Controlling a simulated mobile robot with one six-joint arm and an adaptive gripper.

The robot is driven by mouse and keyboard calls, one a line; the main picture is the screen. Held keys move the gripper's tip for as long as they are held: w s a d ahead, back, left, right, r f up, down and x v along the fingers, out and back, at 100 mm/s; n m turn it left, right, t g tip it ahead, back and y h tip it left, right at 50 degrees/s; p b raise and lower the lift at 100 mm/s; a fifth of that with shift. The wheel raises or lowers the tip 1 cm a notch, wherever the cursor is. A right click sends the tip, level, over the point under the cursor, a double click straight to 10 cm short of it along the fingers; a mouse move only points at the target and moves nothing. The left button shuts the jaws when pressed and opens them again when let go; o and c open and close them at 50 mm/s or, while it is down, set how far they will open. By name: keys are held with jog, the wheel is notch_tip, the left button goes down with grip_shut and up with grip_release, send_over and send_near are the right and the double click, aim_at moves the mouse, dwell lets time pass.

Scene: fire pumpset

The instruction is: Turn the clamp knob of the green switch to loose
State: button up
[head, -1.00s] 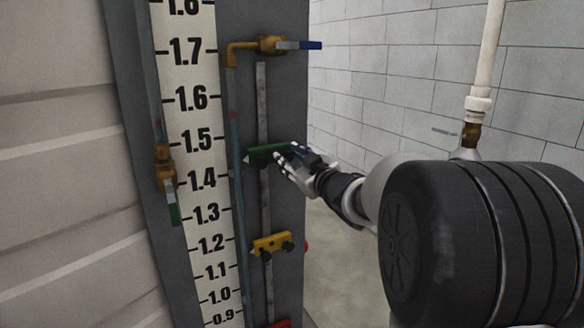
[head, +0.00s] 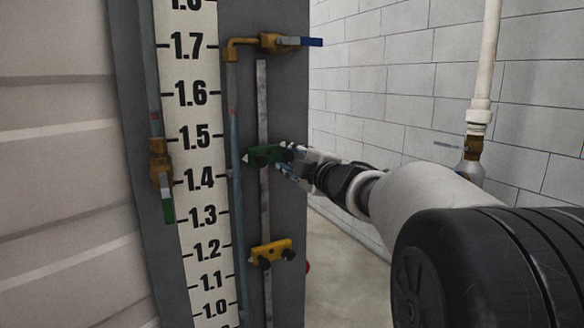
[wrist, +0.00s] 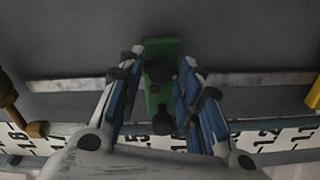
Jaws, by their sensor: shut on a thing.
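The green switch (head: 258,156) sits on the vertical metal rail beside the scale, near the 1.5 mark. One dark knob (head: 262,161) shows on its left part. My gripper (head: 286,158) is at its right part and hides the other knob in the head view. In the wrist view the green switch (wrist: 158,98) lies between my fingers (wrist: 165,80), with one dark knob (wrist: 160,68) close between the fingertips and another nearer the palm. My gripper is shut on the knob by the fingertips; exact contact is dim, and the knob's turn cannot be told.
A yellow switch (head: 271,252) with dark knobs is lower on the same rail. A brass valve with a blue handle (head: 300,42) is above, and a green-handled valve (head: 162,168) is left of the scale (head: 200,175). A white pipe (head: 487,60) stands at right.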

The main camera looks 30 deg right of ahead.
jog(key=shift+n+b, duration=0.8)
jog(key=shift+n, duration=0.6)
jog(key=o, duration=1.1)
jog(key=shift+c, duration=0.2)
jog(key=s, duration=1.2)
jog(key=shift+d, duration=0.2)
jog(key=shift+f, duration=0.1)
